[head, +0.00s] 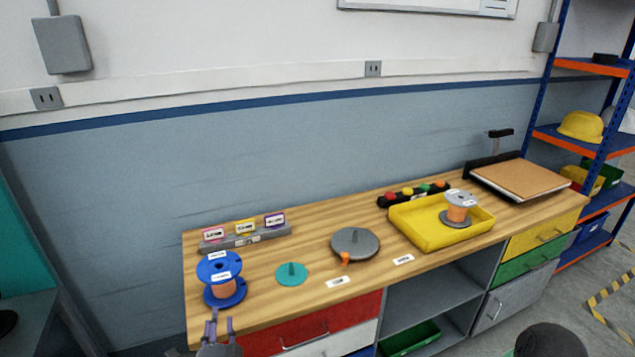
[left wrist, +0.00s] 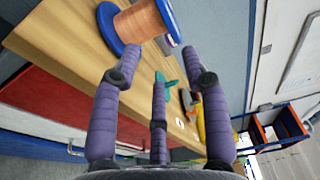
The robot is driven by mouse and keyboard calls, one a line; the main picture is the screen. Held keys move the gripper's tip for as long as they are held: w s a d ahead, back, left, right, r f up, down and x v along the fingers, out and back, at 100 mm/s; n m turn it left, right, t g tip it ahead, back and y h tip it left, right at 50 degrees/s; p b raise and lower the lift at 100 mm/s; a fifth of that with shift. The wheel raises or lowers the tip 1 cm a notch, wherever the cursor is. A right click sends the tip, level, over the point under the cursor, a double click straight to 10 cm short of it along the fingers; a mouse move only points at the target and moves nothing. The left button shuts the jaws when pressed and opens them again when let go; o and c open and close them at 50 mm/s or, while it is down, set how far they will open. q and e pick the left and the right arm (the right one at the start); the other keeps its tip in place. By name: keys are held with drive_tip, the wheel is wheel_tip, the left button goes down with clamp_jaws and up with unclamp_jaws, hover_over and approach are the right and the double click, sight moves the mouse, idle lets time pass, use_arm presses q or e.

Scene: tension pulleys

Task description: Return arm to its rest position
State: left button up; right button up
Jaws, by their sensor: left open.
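My left gripper (head: 218,320) is at the front left edge of the workbench, just below a blue spool (head: 221,288) wound with copper wire. In the left wrist view its purple fingers (left wrist: 157,78) are spread apart with nothing held between them. The spool (left wrist: 142,22) shows there beyond the fingertips, standing on the bench and apparently clear of them. In the head view the spool stands upright with white labels on its top flange. My right gripper is not seen.
The wooden bench (head: 310,262) also carries a teal disc with a peg (head: 291,274), a grey disc with an orange handle (head: 355,243), and a yellow tray (head: 415,230) holding a grey-flanged copper spool (head: 457,209). A label rack (head: 246,238) stands behind. Blue shelving (head: 590,140) is at right.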

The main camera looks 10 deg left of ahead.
use_arm(q)
drive_tip(key=s+d+f+n+g+h+p, duration=0.1)
drive_tip(key=d+f+n+g+h+p, duration=0.1)
drive_tip(key=d+f+n+g+h, duration=0.5)
drive_tip(key=s+d+f+n+g+h+p, duration=0.15)
drive_tip(key=d+f, duration=0.35)
drive_tip(key=f, duration=0.5)
drive_tip(key=s+d+f+n+g+h+p, duration=0.1)
drive_tip(key=s+d+f+n+g+p, duration=0.1)
drive_tip(key=s, duration=0.5)
drive_tip(key=s+d+f+n+g+h+p, duration=0.1)
drive_tip(key=s+d+f+n+g, duration=0.4)
drive_tip(key=s+d+f, duration=0.2)
drive_tip(key=shift+s+d+f+g+p, duration=0.35)
drive_tip(key=shift+s+d+p, duration=0.05)
drive_tip(key=shift+d, duration=0.1)
